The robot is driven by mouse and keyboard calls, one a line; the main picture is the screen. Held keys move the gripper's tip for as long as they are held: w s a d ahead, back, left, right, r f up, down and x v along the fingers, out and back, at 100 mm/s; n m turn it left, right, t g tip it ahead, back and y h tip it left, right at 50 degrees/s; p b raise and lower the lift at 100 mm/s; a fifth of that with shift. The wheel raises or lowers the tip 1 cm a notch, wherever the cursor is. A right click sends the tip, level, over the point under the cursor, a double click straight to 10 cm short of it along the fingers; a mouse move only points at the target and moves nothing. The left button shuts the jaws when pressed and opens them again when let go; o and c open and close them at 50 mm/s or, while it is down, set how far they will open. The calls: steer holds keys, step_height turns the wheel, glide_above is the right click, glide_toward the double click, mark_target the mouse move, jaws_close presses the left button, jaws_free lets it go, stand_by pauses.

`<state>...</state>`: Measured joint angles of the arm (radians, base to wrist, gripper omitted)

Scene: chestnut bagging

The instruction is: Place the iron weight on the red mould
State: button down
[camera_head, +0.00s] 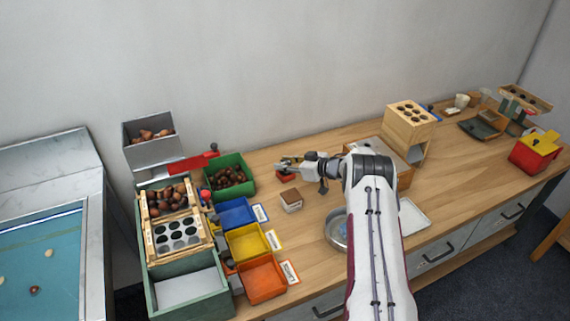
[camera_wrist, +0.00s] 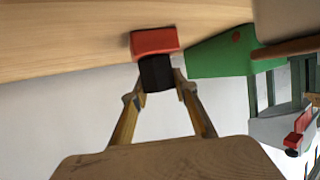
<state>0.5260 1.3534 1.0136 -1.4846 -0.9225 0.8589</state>
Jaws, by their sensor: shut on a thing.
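My gripper (camera_head: 288,165) is above the back middle of the table and shut on the dark iron weight (camera_wrist: 156,74), which shows between its two fingertips in the wrist view (camera_wrist: 157,82). The red mould (camera_wrist: 155,41) lies directly beyond the weight in the wrist view, and their edges meet there. In the head view the red mould (camera_head: 286,178) shows as a small red patch on the table just under my gripper. The gripper partly hides it. I cannot tell whether the weight bears on the mould or is slightly above it.
A green bin (camera_head: 246,171) of chestnuts stands left of the mould; it also shows in the wrist view (camera_wrist: 219,55). Blue, yellow and orange trays (camera_head: 261,278) are at front left. A wooden stand (camera_head: 408,130) is to the right.

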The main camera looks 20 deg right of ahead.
steer(key=c, duration=1.6)
jaws_free()
steer(key=shift+f, duration=0.1)
steer(key=shift+s+d+r, duration=0.25)
steer(key=shift+s, duration=0.05)
steer(key=shift+v, duration=5.65)
steer(key=shift+w, duration=0.15)
